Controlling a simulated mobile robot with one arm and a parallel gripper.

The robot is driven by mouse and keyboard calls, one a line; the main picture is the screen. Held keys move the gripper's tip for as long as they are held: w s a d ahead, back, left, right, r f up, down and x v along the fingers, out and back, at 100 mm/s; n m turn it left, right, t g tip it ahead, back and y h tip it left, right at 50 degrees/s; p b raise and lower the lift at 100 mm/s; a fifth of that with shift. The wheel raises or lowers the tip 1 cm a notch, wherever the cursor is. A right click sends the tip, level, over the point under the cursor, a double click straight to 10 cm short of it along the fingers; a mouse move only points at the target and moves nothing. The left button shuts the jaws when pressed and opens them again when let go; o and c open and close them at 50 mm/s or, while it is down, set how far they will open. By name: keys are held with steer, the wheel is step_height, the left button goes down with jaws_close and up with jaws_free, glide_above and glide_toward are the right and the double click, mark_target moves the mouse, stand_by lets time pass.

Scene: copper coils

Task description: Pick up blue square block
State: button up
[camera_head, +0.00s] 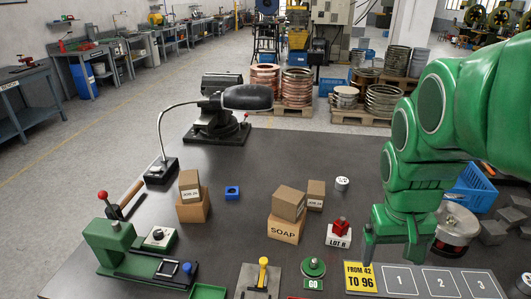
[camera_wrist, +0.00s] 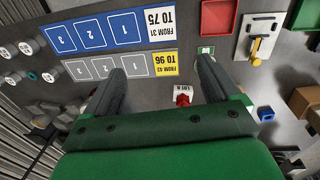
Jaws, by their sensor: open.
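The blue square block (camera_head: 232,192) has a dark round hole in its top and sits on the dark table, between cardboard boxes. It also shows in the wrist view (camera_wrist: 265,114), to the right, outside the jaws. My gripper (camera_head: 396,242) is at the right of the table in the head view, well to the right of the block. In the wrist view my gripper (camera_wrist: 160,68) has its two fingers wide apart, with nothing held between them. The numbered mat lies beneath it.
Stacked boxes (camera_head: 190,205) stand left of the block, and the SOAP box stack (camera_head: 286,215) right of it. A red part on a LOT R block (camera_head: 339,232) stands between gripper and boxes. A lamp (camera_head: 165,168) and green fixture (camera_head: 110,240) are on the left.

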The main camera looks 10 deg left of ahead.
steer(key=w+a+t, duration=0.1)
steer(key=w+a, duration=0.1)
steer(key=w, duration=0.7)
steer(key=w+a+t, duration=0.1)
steer(key=w+a, duration=0.2)
steer(key=w, duration=0.6)
steer(key=n+t+y, duration=0.2)
glide_toward(232, 191)
steer(key=shift+x, duration=3.85)
steer(key=shift+s, duration=0.15)
